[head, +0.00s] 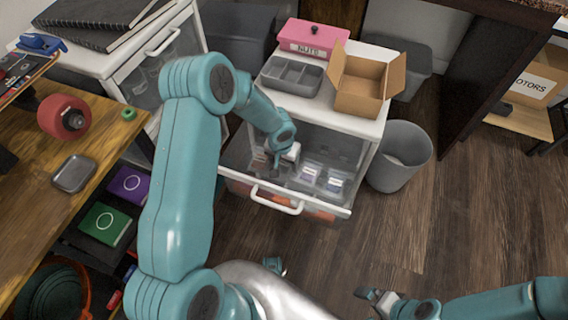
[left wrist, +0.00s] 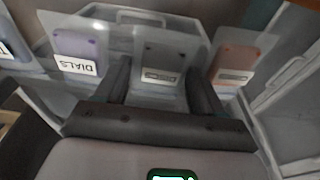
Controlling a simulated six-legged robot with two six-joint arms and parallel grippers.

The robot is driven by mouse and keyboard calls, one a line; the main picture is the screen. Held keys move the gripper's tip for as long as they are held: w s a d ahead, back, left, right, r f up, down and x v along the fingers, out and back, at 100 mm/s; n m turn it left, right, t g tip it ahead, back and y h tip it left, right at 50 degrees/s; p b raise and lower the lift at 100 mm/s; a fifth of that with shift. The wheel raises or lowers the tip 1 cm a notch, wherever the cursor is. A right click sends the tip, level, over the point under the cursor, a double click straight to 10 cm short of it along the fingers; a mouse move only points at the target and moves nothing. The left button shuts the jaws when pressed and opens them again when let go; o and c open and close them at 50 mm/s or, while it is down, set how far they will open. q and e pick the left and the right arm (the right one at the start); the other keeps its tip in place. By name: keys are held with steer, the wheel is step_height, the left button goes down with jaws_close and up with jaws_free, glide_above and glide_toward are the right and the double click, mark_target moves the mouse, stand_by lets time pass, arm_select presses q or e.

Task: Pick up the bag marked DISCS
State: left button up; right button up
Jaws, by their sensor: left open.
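My left gripper (head: 280,163) reaches down into the open clear-fronted drawer (head: 318,209) of the white cabinet. In the left wrist view its two dark fingers (left wrist: 160,72) are apart. A clear bag with a dark grey content and a small white label (left wrist: 160,77) shows between the fingers; its label is too small to read surely. A bag with a purple content, marked DIALS (left wrist: 78,50), lies to its left, upside down in this view. A bag with a reddish-brown content (left wrist: 236,62) lies to its right. No label clearly reads DISCS. My right gripper (head: 377,298) is low in the head view, away from the drawer.
A grey bin (head: 401,155) stands right of the drawer. A wooden workbench (head: 30,165) is at left. Floor at right is clear.

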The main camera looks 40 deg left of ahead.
arm_select(q)
steer(key=shift+f, duration=0.1)
steer(key=c, duration=0.7)
